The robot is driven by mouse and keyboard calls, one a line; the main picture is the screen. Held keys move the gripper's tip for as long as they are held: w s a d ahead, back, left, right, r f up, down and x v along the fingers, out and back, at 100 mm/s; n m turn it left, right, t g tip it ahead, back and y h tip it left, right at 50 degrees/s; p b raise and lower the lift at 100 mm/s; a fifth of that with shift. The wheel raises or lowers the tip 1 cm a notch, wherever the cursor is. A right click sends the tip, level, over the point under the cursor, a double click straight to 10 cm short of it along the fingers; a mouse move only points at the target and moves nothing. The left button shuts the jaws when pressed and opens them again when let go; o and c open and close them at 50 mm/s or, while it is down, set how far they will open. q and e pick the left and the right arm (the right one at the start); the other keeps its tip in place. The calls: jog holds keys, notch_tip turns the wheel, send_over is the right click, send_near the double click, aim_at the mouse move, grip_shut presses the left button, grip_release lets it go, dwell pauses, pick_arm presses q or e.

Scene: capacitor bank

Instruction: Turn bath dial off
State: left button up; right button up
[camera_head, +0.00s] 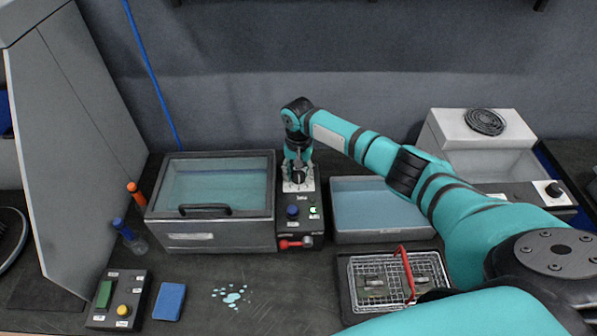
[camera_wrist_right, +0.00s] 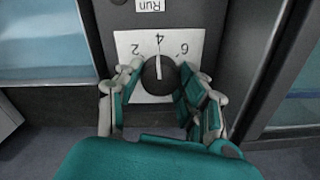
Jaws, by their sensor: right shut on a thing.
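The bath (camera_head: 210,200) is a dark grey box with a clear lid and blue liquid, left of the middle in the head view. Its control panel (camera_head: 300,228) is on its right side. The black dial (camera_wrist_right: 158,72) sits on a white scale plate (camera_wrist_right: 128,46) marked 2, 4 and 6, upside down in the wrist view. The dial's white line points toward the 4. My right gripper (camera_head: 298,168) reaches down over the dial from above; in the wrist view its fingers (camera_wrist_right: 160,84) are closed on either side of it. My left gripper is not in view.
An open water tray (camera_head: 384,235) stands right of the panel. A wire basket with red handle (camera_head: 405,272), blue sponge (camera_head: 170,301) and puddle (camera_head: 232,296) lie in front.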

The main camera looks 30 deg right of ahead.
jog(key=n+p, duration=0.1)
jog(key=n, duration=0.2)
jog(key=shift+r, duration=0.1)
jog(key=n+p, duration=0.1)
jog(key=n, duration=0.3)
jog(key=shift+n, duration=0.4)
jog(key=n+p, duration=0.1)
jog(key=n, duration=0.8)
jog(key=shift+w, duration=0.1)
jog(key=shift+n, duration=0.3)
jog(key=o, duration=1.2)
